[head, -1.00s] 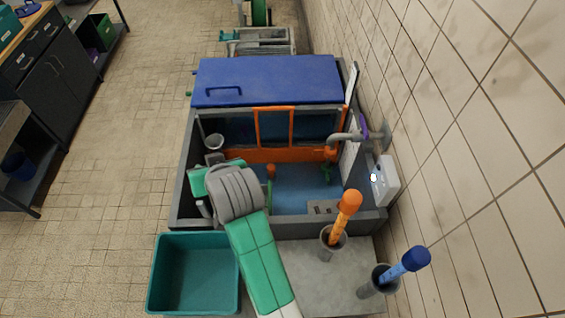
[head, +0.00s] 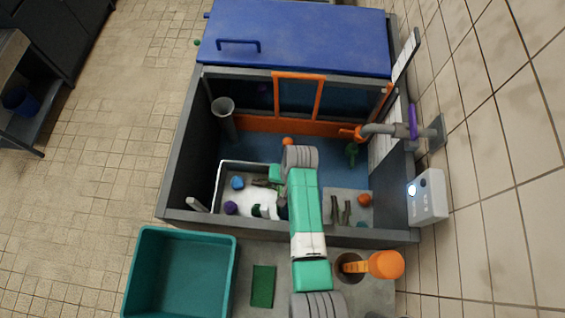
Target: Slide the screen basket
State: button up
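In the head view, a shallow, pale-rimmed tray (head: 219,182), which looks like the screen basket, sits in the front left of the open grey tank. Blue and purple round pieces and brown stick-like pieces lie in or over it. My green and grey arm reaches from the front over the tank's front wall, with its wrist beside the tray's right side. A white shape with dark parts lies over the tray; I cannot tell whether it is my gripper. My fingertips cannot be made out, and the arm hides part of the tray's right side.
The tank (head: 172,180) has a blue lid (head: 320,40) at the back and an orange frame (head: 297,75) inside. A grey block (head: 343,196) bears brown and orange pieces. A teal bin (head: 142,290) stands front left. A pipe and white box (head: 428,197) are on the right wall.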

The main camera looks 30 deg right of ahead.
jog(key=shift+w+a+f, duration=0.1)
jog(key=shift+f, duration=0.6)
jog(key=shift+c, duration=0.5)
grip_shut()
jog(key=shift+r, duration=0.2)
